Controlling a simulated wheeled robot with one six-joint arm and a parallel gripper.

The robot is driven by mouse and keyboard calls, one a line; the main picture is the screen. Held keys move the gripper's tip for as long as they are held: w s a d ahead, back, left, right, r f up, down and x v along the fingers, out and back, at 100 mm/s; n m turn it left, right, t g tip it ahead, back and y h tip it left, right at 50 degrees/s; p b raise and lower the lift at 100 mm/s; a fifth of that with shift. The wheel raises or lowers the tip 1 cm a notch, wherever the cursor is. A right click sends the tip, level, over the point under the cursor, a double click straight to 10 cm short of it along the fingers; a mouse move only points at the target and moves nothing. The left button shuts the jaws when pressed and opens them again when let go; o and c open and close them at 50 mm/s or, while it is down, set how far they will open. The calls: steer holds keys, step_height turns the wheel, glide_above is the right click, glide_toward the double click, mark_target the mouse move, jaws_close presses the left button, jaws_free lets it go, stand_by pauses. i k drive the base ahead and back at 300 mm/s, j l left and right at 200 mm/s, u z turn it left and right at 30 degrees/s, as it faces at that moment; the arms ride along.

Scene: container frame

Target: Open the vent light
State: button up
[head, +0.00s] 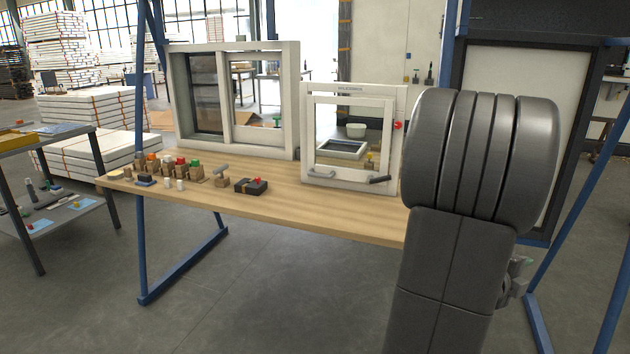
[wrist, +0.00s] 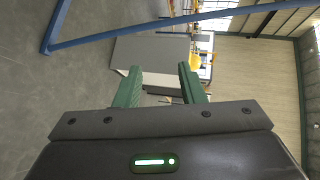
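A small white window, apparently the vent light (head: 306,140), stands upright on the wooden bench (head: 270,200). Its inner sash looks shut in the frame. A light grey handle (head: 321,174) sits at the sash's lower left and a dark handle (head: 380,179) at its lower right. A red part (head: 398,125) is on the frame's right side. My gripper (wrist: 159,70) shows in the wrist view with its two green fingers apart and nothing between them. In the head view my arm mostly hides it, low at the right, away from the window. The window is not recognisable in the wrist view.
A larger white sliding window (head: 290,100) stands on the bench to the left. Small coloured fittings (head: 170,165) and a dark block (head: 251,186) lie in front of it. Blue posts (head: 141,240) frame the bench. The floor in front is clear.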

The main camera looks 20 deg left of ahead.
mark_target(317, 171)
steer(key=i+j+u, duration=0.1)
steer(key=u, duration=1.35)
steer(key=i+l, duration=0.25)
steer(key=i, duration=0.25)
steer(key=i+l+u, duration=0.15)
steer(key=i, duration=0.4)
steer(key=l, duration=0.1)
